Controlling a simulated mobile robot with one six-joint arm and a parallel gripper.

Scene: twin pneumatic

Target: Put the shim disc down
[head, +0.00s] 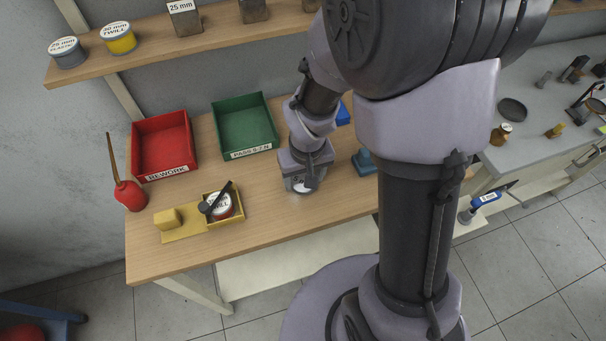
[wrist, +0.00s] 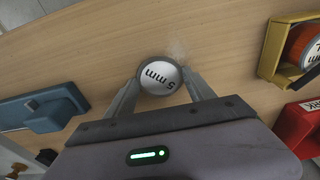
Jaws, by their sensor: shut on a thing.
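The shim disc (wrist: 160,76) is a small round piece with a white face marked "5 mm" and a dark rim. My gripper (wrist: 161,88) is shut on it, with one finger on each side, in the wrist view. In the head view my gripper (head: 302,184) points down over the wooden bench (head: 270,210), near its front middle. The disc is mostly hidden there by the gripper and wrist. I cannot tell whether the disc touches the bench top or hangs just above it.
A green tray (head: 245,152) and a red REWORK tray (head: 165,176) stand at the back left. A yellow holder (head: 186,236) with a tin is at the front left. A blue fixture (head: 366,163) is right of my gripper. Bare wood lies between holder and gripper.

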